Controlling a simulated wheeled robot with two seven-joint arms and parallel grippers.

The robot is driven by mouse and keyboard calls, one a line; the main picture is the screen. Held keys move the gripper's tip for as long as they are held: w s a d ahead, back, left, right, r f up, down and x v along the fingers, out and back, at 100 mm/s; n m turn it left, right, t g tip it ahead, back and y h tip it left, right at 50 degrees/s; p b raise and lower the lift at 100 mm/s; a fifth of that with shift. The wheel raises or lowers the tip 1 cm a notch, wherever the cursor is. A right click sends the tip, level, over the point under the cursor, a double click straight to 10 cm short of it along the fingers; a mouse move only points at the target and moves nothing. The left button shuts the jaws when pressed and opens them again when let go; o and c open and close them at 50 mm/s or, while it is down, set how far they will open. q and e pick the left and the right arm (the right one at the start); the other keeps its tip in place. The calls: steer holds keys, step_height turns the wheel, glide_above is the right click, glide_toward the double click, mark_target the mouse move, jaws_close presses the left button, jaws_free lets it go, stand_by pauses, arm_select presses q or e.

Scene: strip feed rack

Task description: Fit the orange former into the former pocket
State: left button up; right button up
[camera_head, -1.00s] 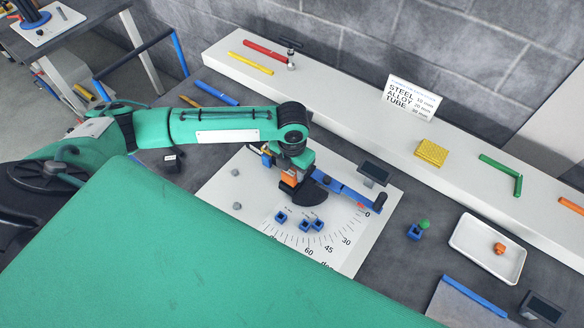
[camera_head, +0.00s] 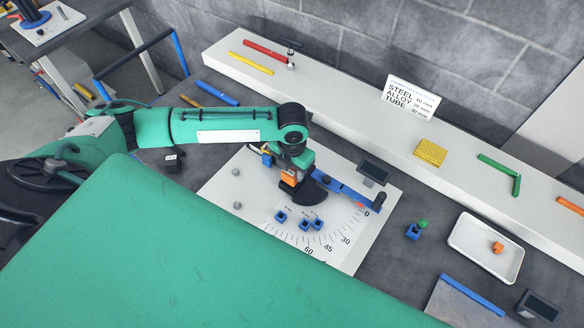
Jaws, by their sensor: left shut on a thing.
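My left gripper (camera_head: 289,165) reaches in over the white dial plate (camera_head: 225,185), pointing down. It is shut on an orange block (camera_head: 288,178), which looks like the orange former, just beside the black quarter-round part (camera_head: 310,193) of the bending fixture. The gripper hides part of the fixture, and I cannot make out the former pocket or whether the block touches anything. Another small orange piece (camera_head: 497,248) lies in the white tray (camera_head: 457,246) at the right. My right gripper is not in view.
A blue arm (camera_head: 345,190) with a dark knob extends right from the fixture. Several small blue sockets (camera_head: 281,217) stand on the plate in front. A blue holder with a green ball (camera_head: 423,224) stands left of the tray. A white ledge (camera_head: 370,125) runs along the back.

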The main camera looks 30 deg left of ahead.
arm_select(q)
steer(key=shift+p, duration=0.35)
stand_by(0.6)
steer(key=shift+p, duration=0.35)
steer(key=shift+f+b, duration=0.35)
steer(key=shift+f, duration=0.3)
steer(key=shift+f+b, duration=0.3)
steer(key=shift+f, duration=0.35)
steer(key=o, duration=1.1)
steer(key=shift+o, duration=0.5)
